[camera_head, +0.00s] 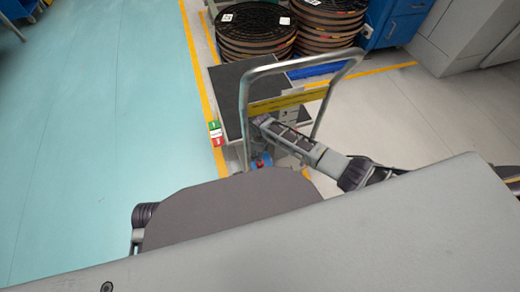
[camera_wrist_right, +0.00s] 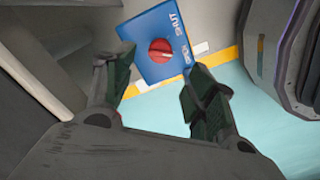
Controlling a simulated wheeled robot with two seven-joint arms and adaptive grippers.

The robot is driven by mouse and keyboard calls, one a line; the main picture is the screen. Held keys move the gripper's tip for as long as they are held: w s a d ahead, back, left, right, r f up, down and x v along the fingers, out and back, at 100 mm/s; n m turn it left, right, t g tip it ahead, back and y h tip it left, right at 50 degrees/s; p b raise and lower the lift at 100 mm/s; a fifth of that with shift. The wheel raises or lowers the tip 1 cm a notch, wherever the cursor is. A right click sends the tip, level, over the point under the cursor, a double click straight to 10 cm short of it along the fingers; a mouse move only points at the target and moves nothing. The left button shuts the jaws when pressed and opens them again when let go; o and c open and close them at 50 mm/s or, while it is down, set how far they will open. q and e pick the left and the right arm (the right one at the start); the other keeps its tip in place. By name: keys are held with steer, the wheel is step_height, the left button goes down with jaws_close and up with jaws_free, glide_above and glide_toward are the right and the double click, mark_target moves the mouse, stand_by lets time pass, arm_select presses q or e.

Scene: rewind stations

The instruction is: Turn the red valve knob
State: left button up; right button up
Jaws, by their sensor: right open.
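The red valve knob (camera_wrist_right: 161,51) sits in the middle of a blue panel (camera_wrist_right: 142,37) marked SHUT and OPEN in the right wrist view. My right gripper (camera_wrist_right: 160,70) is open, with one dark finger on each side of the lower part of the panel. The knob appears ahead of the fingertips, between them; I cannot tell whether they touch it. In the head view, a small part of the blue and red valve (camera_head: 262,161) shows below my right arm. My left gripper is not in view.
A cart with a grey metal handle (camera_head: 247,85) stands around my right forearm in the head view. Stacked reels (camera_head: 255,35) and a blue cabinet (camera_head: 403,28) are behind it. The teal floor (camera_head: 90,110) at left is clear.

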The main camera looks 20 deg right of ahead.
steer(key=shift+r, duration=1.6)
steer(key=shift+s, duration=0.1)
